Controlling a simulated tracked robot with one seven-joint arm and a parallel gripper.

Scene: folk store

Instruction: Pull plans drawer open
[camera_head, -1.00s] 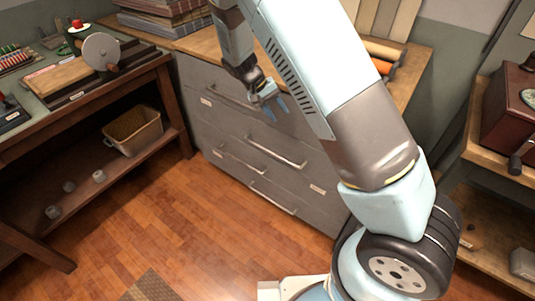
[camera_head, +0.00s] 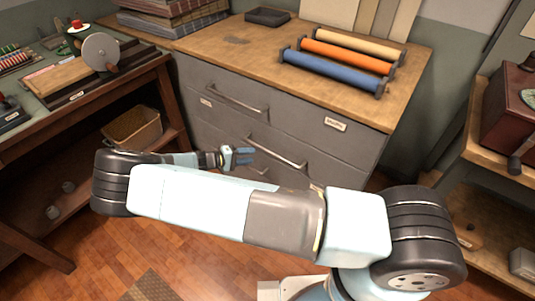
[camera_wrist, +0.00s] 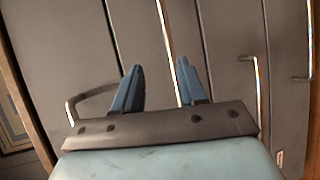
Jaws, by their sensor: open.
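The grey drawer cabinet (camera_head: 305,112) stands ahead, and the drawer fronts in sight look shut. An upper bar handle (camera_head: 237,104) and a second handle (camera_head: 277,151) below and right of it show in the head view. Pale labels are too small to read, so I cannot tell which drawer is plans. My gripper (camera_head: 246,157) is open in front of the cabinet, by the left end of the second handle. In the wrist view its two blue fingers (camera_wrist: 159,70) are apart, with a bright strip between them. I cannot tell whether they touch anything. My arm hides the lower drawers.
Blue, orange and cream rolls (camera_head: 331,70) lie on the wooden cabinet top with a dark tray (camera_head: 267,17). A workbench (camera_head: 95,95) with a bin (camera_head: 133,128) below stands left. A wooden shelf unit (camera_head: 488,205) stands close on the right.

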